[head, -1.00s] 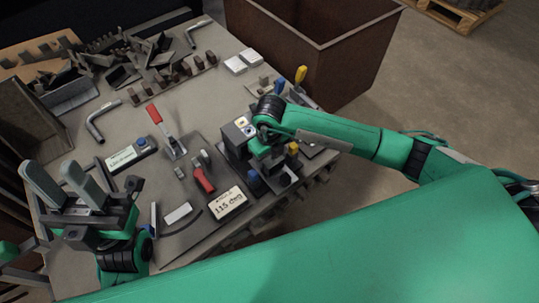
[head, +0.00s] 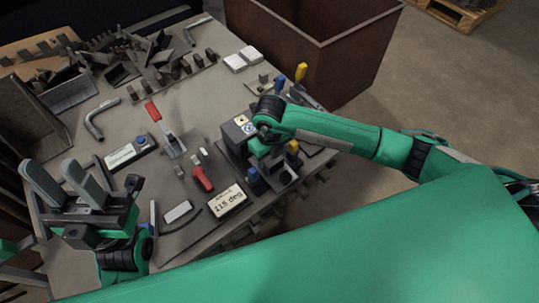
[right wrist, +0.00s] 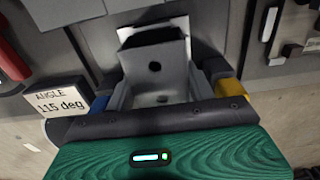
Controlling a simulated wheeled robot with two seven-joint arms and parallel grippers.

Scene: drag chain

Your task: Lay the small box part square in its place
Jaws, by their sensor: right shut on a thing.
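In the head view my own wrist hides the part and the fingertips. Whether the part lies flat in the fixture cannot be told. My left gripper (head: 50,168) is open and empty over the table's left side, away from the part.
Beside the fixture are a blue block (head: 254,175), a yellow block (head: 292,147) and an angle card reading 115 deg (head: 227,200). A red-handled clamp (head: 160,122) stands mid-table. Bent metal pieces crowd the back. A brown bin (head: 340,65) stands beyond the right edge.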

